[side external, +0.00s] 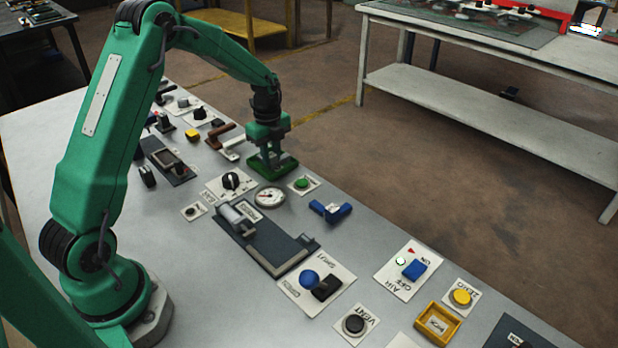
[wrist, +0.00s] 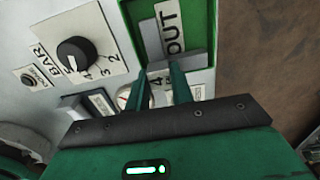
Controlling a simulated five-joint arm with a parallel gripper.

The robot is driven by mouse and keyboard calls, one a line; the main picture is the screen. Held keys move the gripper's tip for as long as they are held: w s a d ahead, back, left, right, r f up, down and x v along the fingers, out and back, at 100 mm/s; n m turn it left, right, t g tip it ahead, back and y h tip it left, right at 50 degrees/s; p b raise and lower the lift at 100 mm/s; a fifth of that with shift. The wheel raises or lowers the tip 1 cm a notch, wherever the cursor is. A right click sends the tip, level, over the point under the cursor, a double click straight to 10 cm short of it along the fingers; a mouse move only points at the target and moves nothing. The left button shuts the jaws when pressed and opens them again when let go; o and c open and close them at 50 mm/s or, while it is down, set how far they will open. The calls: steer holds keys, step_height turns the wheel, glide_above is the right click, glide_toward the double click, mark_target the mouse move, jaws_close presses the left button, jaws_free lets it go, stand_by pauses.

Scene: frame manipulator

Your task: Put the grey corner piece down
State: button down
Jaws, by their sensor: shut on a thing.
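My gripper (side external: 270,162) is low over the green tray (side external: 256,172) at the far end of the bench. In the wrist view, its two green fingers (wrist: 171,76) are shut on the grey corner piece (wrist: 196,61). The piece lies across the fingertips, over the near part of the green tray (wrist: 209,22) and beside its label reading OUT. I cannot tell whether the piece touches the tray floor. In the side view the piece is mostly hidden by the gripper and hard to make out.
A black knob (side external: 231,181), a round gauge (side external: 270,197) and a green button (side external: 302,183) stand close to the tray. A yellow box (side external: 456,337) is near the front right. The bench edge runs just beyond the tray.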

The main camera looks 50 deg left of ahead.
mark_target(271, 155)
steer(key=shift+f, duration=0.65)
steer(key=shift+f, duration=0.25)
steer(key=c, duration=1.2)
jaws_free()
steer(key=shift+r, duration=0.15)
step_height(271, 155, up, 12)
steer(key=shift+s+d+r, duration=0.1)
steer(key=shift+d+r, duration=0.05)
steer(key=shift+r, duration=0.05)
